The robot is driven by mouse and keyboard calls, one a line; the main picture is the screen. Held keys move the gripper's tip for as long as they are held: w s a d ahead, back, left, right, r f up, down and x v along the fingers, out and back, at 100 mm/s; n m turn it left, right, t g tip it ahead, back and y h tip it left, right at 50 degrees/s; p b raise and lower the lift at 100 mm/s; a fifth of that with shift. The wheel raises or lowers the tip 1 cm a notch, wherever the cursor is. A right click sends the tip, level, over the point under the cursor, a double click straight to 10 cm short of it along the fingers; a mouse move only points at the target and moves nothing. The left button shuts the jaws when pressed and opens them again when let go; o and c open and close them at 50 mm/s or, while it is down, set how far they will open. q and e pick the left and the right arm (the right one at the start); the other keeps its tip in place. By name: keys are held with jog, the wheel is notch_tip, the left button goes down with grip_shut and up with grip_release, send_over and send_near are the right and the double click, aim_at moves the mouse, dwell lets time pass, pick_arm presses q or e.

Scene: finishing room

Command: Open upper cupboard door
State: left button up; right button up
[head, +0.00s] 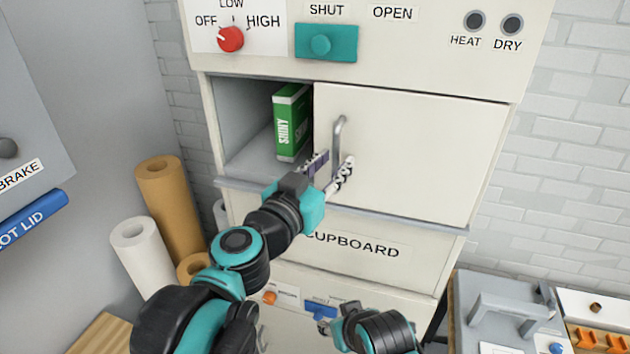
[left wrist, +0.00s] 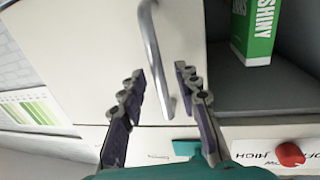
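The upper cupboard door (head: 420,150) is a cream panel covering the right part of the upper compartment; the left part stands open. Its grey bar handle (head: 338,130) is upright near the door's left edge. My left gripper (head: 335,162) is at the handle's lower part, fingers apart on either side of it. In the left wrist view, the handle (left wrist: 153,45) runs between the open fingers (left wrist: 160,76), with gaps visible on both sides. My right gripper (head: 323,324) is low in front of the cabinet, small and partly hidden by its arm; its opening is unclear.
A green SHINY box (head: 291,122) stands inside the open left part. Above are a red knob (head: 230,39) and a teal switch (head: 326,43). Paper rolls (head: 167,200) stand at left. A grey machine (head: 505,305) is at lower right.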

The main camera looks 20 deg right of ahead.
pick_arm(q)
jog(key=v, duration=1)
jog(key=shift+s, duration=0.15)
jog(key=shift+a, duration=0.15)
jog(key=a+f+n+g+y+b, duration=0.15)
jog(key=a+f+b, duration=0.35)
jog(key=f, duration=0.7)
jog(key=a+f+y+b, duration=0.2)
jog(key=f+b, duration=0.5)
jog(key=f, duration=0.5)
jog(key=a+f+n+g+y+b, duration=0.15)
jog(key=a+f+b, duration=0.35)
jog(key=f, duration=0.6)
jog(key=s+a+f+n+y+b, duration=0.1)
jog(key=a+f+n+y+b, duration=0.1)
jog(key=a+f+b, duration=0.2)
jog(key=s+a+f+n+g+y+b, duration=0.1)
jog(key=s+a+f+n+y+b, duration=0.1)
jog(key=a+f, duration=0.6)
jog(key=s+a+f+n+g+y+b, duration=0.1)
jog(key=a+f+y+b, duration=0.3)
jog(key=f, duration=0.9)
jog(key=shift+s+a+f+n+b, duration=0.2)
jog(key=shift+s+a+n+b, duration=0.25)
jog(key=shift+a+n+b, duration=0.4)
jog(key=shift+a, duration=0.1)
